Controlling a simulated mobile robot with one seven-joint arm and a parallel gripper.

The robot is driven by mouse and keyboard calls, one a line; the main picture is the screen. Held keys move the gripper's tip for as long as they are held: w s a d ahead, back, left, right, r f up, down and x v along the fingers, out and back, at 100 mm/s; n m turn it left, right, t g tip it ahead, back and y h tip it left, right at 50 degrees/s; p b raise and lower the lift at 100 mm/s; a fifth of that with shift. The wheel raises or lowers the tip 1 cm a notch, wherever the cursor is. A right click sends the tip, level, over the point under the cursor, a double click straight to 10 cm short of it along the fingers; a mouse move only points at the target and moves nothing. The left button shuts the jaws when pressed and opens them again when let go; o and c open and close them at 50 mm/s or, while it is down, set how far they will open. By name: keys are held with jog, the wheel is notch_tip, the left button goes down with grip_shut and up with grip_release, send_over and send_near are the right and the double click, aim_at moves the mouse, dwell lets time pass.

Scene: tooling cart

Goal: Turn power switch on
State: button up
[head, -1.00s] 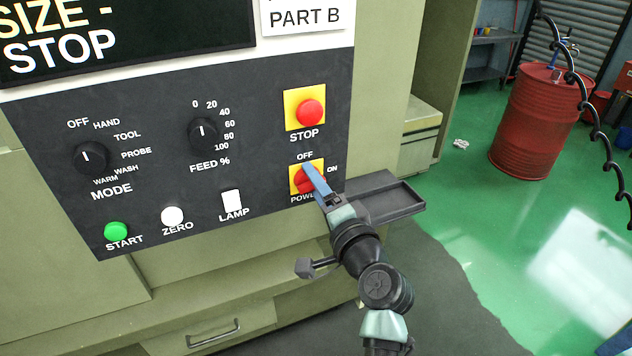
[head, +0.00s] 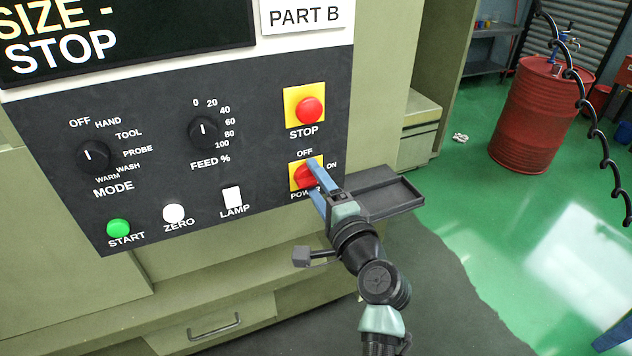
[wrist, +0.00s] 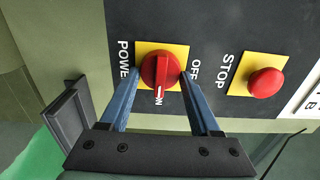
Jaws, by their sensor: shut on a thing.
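The power switch is a red rotary knob (head: 303,177) on a yellow plate at the lower right of the black panel. It also shows in the wrist view (wrist: 160,70), where its white mark points down toward the ON label. OFF is printed to the right of the knob there, and POWER to the left. My gripper (head: 312,178) has its two blue fingers on opposite sides of the knob, shut on it. In the wrist view, my gripper (wrist: 160,80) has one finger left and one right of the knob.
The red STOP button (head: 309,110) sits just above the switch. A dark tray (head: 385,195) juts out at the right of the panel, close to my gripper. The mode knob (head: 93,156), feed knob (head: 203,133) and green START button (head: 118,228) are farther left.

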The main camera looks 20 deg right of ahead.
jog(key=o, duration=1.4)
jog(key=shift+c, duration=0.2)
jog(key=s+b, duration=0.4)
jog(key=s, duration=0.9)
jog(key=shift+d, duration=0.2)
